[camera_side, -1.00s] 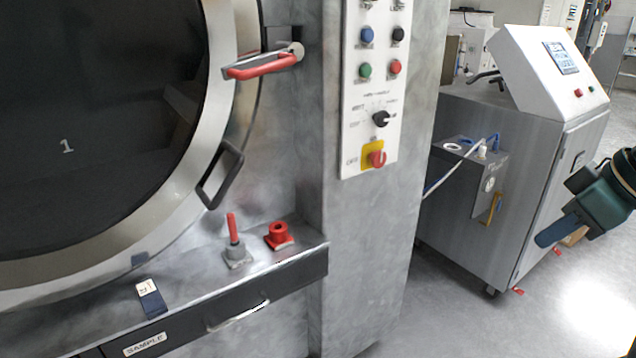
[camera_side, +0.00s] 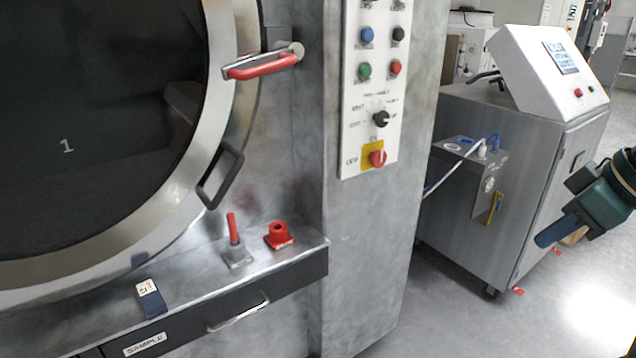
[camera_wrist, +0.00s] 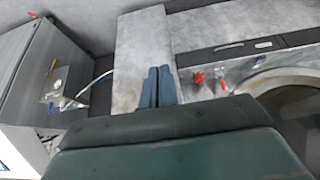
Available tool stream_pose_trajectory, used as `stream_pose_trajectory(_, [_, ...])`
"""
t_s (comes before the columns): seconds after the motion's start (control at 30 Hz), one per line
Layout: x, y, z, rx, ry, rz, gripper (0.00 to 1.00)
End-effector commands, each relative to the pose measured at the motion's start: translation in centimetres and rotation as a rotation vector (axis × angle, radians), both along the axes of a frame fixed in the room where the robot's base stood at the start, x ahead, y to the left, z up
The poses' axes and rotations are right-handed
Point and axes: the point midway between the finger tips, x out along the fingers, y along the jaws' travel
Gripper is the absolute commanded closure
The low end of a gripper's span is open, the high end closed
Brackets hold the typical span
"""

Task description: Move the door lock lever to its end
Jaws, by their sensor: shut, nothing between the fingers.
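The door lock lever is most likely the red-handled lever (camera_side: 262,66) at the upper right of the round door (camera_side: 100,120) in the side view. It points left from its metal pivot, across the door's rim. My gripper (camera_side: 543,240) is at the far right of the side view, well apart from the lever. In the wrist view its two blue fingers (camera_wrist: 157,86) lie side by side, shut, with nothing held. The red-handled lever cannot be made out in the wrist view.
A dark door handle (camera_side: 221,176) sits on the rim. A red stick (camera_side: 233,228) and red fitting (camera_side: 278,235) stand on the ledge. A control panel (camera_side: 376,85) is right of the door. A grey cabinet (camera_side: 530,170) stands behind, with open floor (camera_side: 430,310) before it.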

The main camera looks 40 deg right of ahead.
Motion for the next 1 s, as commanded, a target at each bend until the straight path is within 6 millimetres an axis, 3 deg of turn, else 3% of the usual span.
stream_pose_trajectory(0.03, [0.0, 0.0, 0.0, 0.000, 0.000, 0.000, 0.88])
stream_pose_trajectory(0.17, [0.5, 0.1, 0.3, 0.006, -0.008, 0.000, 0.63])
stream_pose_trajectory(0.37, [3.4, 1.1, 1.6, 0.049, -0.057, 0.002, 0.62])
stream_pose_trajectory(0.67, [12.1, 4.3, 5.5, 0.232, -0.200, 0.006, 0.62])
stream_pose_trajectory(1.0, [22.1, 7.8, 9.6, 0.551, -0.335, 0.001, 0.62])
